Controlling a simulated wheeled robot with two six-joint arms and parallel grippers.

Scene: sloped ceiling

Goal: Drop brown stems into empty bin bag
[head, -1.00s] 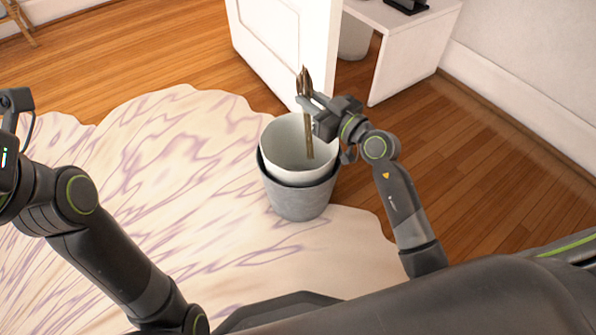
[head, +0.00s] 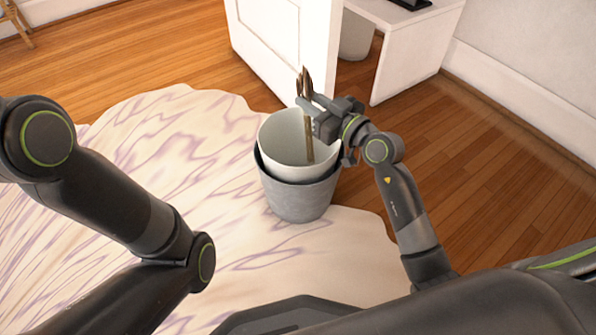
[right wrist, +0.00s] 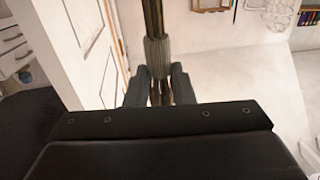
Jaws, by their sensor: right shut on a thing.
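The brown stems (head: 309,137) stand nearly upright, with their darker tops above my right gripper and their lower ends inside the bin's mouth. My right gripper (head: 312,108) is shut on them, just above the bin's far right rim. In the right wrist view the stems (right wrist: 157,52) run between the two fingers of the gripper (right wrist: 160,84). The grey bin (head: 297,200) stands on the rug with a white bin bag (head: 277,142) lining it. The bag looks empty apart from the stem ends. My left arm shows at the left, but its gripper is out of view.
A pale rug (head: 170,150) with purple streaks lies under the bin on a wooden floor (head: 480,150). A white door (head: 275,40) stands close behind the bin. A white desk (head: 420,50) is at the back right, with another pale bin (head: 355,38) beneath it.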

